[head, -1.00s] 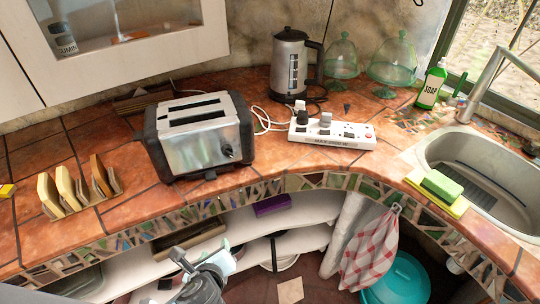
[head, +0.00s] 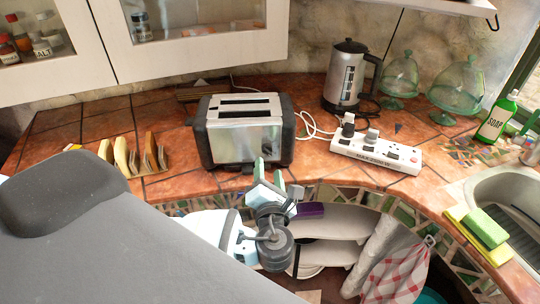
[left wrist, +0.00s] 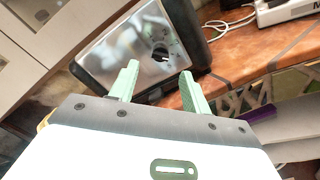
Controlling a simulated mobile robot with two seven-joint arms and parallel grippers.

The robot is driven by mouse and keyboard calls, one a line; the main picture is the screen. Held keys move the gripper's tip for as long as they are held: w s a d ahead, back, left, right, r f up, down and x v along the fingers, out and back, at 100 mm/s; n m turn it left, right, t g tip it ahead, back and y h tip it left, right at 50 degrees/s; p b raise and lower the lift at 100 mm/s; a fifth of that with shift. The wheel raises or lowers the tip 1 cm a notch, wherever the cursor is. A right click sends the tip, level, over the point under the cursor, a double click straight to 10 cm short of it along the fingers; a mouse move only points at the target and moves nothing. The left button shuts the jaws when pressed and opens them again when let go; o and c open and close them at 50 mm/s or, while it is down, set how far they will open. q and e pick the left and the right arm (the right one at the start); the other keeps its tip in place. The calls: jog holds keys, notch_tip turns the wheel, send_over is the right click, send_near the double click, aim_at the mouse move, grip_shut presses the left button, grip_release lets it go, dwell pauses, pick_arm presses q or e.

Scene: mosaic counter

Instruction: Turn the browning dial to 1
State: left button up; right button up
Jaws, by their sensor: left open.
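A chrome toaster (head: 243,140) with black ends and two top slots stands on the tiled counter. Its dark round browning dial (left wrist: 160,52) shows on the chrome face in the left wrist view, with small marks around it; I cannot read its setting. In the head view the dial is hard to make out. My left gripper (head: 268,174) is open and empty, just in front of the toaster's face near its right end. In the left wrist view its pale green fingers (left wrist: 158,73) point at the toaster, with the dial between and beyond them. My right gripper is not in view.
A toast rack (head: 152,170) with bread slices stands left of the toaster. A white power strip (head: 376,153) with plugs and cords lies to the right, before a kettle (head: 347,80). Wall cabinets (head: 200,45) hang above. Shelves (head: 335,222) lie under the counter edge.

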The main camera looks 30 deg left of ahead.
aim_at(268, 153)
pick_arm(q)
jog(key=shift+x, duration=3.2)
jog(key=shift+c, duration=0.5)
jog(key=c, duration=0.9)
